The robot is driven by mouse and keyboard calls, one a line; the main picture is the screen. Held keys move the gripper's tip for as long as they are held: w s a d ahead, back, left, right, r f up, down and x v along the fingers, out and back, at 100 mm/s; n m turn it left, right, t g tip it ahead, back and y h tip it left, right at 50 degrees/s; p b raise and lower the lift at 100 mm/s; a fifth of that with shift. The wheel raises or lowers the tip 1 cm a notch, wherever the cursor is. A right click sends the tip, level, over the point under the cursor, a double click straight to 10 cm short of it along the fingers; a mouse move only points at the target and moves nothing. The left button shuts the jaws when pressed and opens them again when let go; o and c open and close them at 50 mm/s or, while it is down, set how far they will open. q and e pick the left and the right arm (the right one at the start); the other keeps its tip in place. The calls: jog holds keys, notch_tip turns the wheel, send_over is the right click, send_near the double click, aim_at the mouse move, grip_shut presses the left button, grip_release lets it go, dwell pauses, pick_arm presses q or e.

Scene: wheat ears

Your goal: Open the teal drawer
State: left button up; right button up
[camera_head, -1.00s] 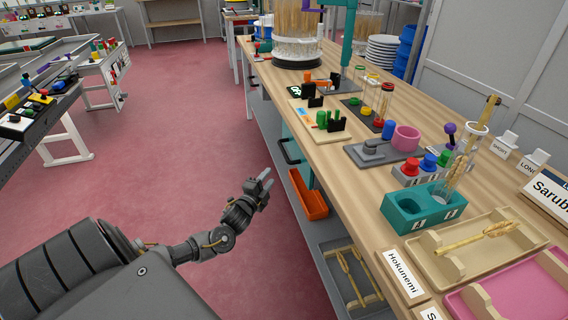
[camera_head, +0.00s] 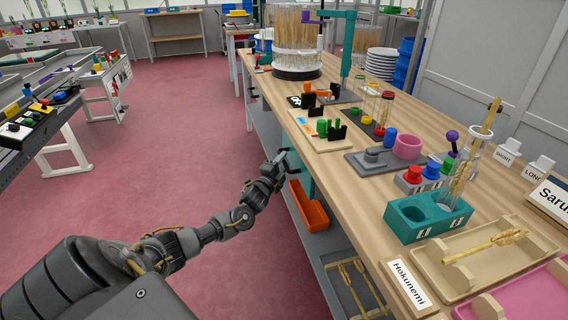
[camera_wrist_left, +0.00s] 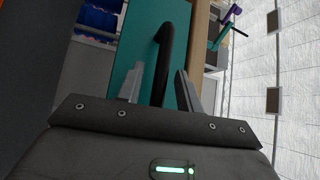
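The teal drawer's front (camera_wrist_left: 138,40) fills the upper middle of the left wrist view, with a black bar handle (camera_wrist_left: 164,50) on it. In the head view only a slim part of the teal front (camera_head: 303,178) shows under the tabletop, largely behind my gripper. My left gripper (camera_head: 289,161) is at the drawer front. In the left wrist view my left gripper (camera_wrist_left: 160,90) is open, with one finger on each side of the handle. The handle's lower end reaches between the fingers; I cannot tell whether they touch it. My right gripper is not in view.
An orange bin (camera_head: 308,208) sits just below the drawer, beside my left gripper. The wooden tabletop (camera_head: 350,185) above holds a teal block (camera_head: 405,222), trays and small parts. The pink floor (camera_head: 190,130) left of the bench is clear.

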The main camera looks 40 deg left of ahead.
pick_arm(q)
jog(key=shift+w+a+r, duration=0.1)
jog(key=shift+w, duration=0.4)
grip_shut()
jog(key=shift+s, duration=0.1)
